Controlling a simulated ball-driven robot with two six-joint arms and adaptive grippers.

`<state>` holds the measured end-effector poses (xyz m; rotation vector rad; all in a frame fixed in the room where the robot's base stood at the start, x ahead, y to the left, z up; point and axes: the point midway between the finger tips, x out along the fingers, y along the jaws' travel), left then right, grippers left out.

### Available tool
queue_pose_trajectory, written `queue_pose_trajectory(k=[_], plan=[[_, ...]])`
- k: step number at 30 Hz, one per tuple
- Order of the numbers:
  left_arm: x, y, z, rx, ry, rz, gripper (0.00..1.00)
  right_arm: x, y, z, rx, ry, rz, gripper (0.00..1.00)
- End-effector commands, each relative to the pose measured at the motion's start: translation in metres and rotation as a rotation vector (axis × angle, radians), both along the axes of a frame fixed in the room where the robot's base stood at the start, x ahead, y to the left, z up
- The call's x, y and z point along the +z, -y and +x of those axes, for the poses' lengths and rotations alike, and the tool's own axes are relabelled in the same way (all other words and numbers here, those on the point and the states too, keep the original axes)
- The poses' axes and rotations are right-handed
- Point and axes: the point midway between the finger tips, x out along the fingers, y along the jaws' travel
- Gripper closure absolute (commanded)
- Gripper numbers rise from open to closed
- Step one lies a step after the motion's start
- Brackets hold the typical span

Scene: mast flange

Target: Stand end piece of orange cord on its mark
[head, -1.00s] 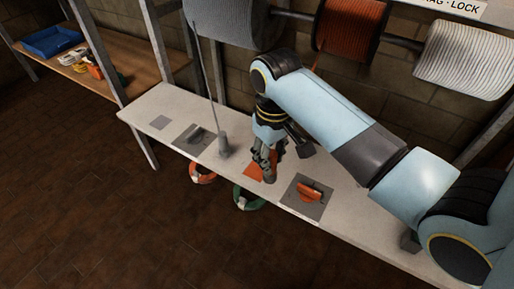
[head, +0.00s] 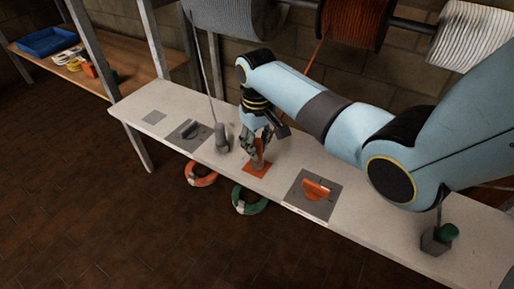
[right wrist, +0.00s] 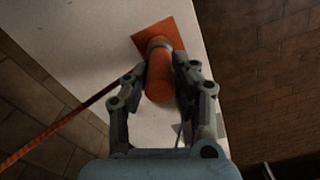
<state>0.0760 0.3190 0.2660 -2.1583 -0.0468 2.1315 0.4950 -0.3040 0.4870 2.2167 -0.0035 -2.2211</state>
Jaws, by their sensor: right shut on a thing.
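My right gripper (head: 257,141) is shut on the orange end piece (head: 260,150), a short cylinder held roughly upright over the orange square mark (head: 255,174) on the bench. In the right wrist view, the end piece (right wrist: 159,82) sits between the fingers, with its far end overlapping the orange mark (right wrist: 150,35). I cannot tell whether it touches the bench. The orange cord (right wrist: 45,138) runs off to the lower left there. In the head view it hangs from the orange spool (head: 352,18). My left gripper is not in view.
A grey end piece (head: 221,140) with its cord stands just left of my gripper. Grey plates with a grey handle (head: 190,130) and an orange handle (head: 316,189) lie on either side. Coils hang below the front edge.

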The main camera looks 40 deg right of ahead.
Motion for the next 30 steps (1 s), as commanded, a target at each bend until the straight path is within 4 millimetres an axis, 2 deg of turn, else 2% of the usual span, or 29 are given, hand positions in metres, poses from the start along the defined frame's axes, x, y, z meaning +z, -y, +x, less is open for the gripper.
queue_pose_trajectory(k=[12,13,18,26,29,30], plan=[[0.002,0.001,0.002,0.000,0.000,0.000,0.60,-0.004,0.000,0.001,0.000,0.002,0.000,1.00],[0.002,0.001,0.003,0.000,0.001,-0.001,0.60,-0.003,0.000,0.001,0.000,0.002,0.000,0.71],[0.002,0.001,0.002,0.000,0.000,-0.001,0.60,-0.003,0.000,0.000,0.000,0.002,0.000,0.52],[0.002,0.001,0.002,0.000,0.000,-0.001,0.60,-0.002,0.000,0.000,0.000,0.002,0.000,0.52],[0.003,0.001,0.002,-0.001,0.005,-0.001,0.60,0.004,0.000,0.001,0.000,0.002,0.000,0.52],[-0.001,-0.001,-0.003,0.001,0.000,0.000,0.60,0.007,0.000,0.001,0.000,0.003,0.000,0.52]])
